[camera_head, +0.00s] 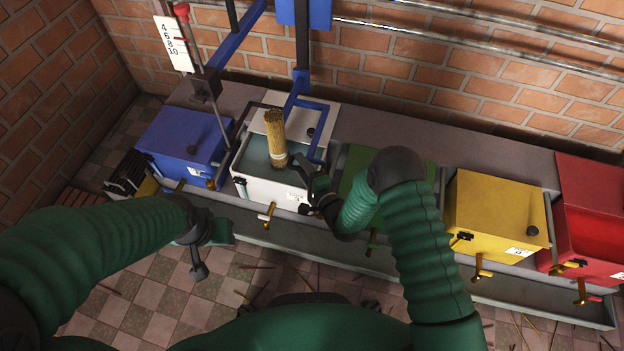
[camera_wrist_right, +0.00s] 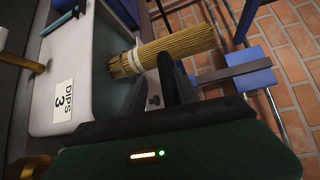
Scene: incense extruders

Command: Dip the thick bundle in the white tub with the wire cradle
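The thick bundle (camera_head: 276,142) is a tan sheaf of sticks with a pale band near its lower end. It stands almost upright over the white tub (camera_head: 262,189), its lower end at the dark liquid; whether it is under the surface is unclear. A blue bracket (camera_head: 317,128) reaches down beside it; no wire cradle can be made out. My right gripper (camera_head: 301,166) is just right of the bundle. In the right wrist view, its fingers (camera_wrist_right: 178,76) overlap the lower edge of the bundle (camera_wrist_right: 178,50); a grip is unclear. My left gripper (camera_head: 207,258) is apart, above the floor.
The white tub carries a "DIPS 3" label (camera_wrist_right: 64,100) in the right wrist view. A blue box (camera_head: 184,135) is to its left; green (camera_head: 357,165), yellow (camera_head: 492,218) and red (camera_head: 590,215) boxes are to its right. Brass taps line the front. Rails cross the brick wall.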

